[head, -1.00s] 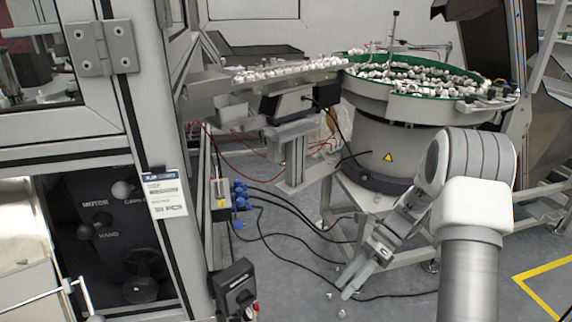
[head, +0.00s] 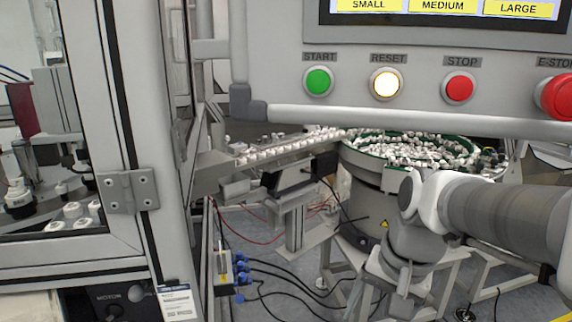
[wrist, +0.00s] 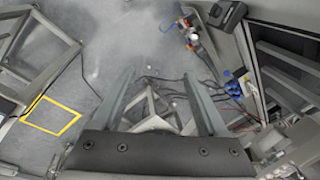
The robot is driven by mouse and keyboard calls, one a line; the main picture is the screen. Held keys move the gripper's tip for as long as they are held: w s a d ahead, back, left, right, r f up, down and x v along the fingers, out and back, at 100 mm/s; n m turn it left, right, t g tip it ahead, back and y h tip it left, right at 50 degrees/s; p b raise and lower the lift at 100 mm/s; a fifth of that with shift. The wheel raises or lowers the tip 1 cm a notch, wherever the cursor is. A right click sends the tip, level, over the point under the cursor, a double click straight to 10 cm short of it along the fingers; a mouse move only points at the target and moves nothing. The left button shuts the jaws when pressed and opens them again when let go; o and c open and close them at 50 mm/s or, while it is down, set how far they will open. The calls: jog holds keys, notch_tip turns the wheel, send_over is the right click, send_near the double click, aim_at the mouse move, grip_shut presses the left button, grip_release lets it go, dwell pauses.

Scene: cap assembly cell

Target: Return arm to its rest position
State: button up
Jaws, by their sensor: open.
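My gripper (wrist: 158,74) shows in the wrist view with its two long fingers spread apart and nothing between them. It points down at the grey floor. In the head view my arm (head: 500,215) enters from the right and bends down in front of the bowl feeder (head: 365,180). Its end reaches toward the bottom edge, and the fingertips cannot be made out there.
A control panel (head: 420,115) with green, white and red buttons spans the upper right. A feed track (head: 215,175) with white caps runs to the feeder. The machine's door frame (head: 125,190) stands at left. Cables and blue connectors (head: 242,268) hang below. A yellow floor marking (wrist: 50,115) shows.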

jog(key=s+r+n+t+h+p, duration=0.1)
jog(key=s+r+n+t+p, duration=0.3)
jog(key=s+r+n, duration=0.2)
jog(key=shift+s+d+r+h, duration=0.15)
jog(key=shift+d+r+h, duration=0.2)
jog(key=shift+r, duration=0.55)
jog(key=c, duration=0.4)
jog(key=shift+a, duration=0.15)
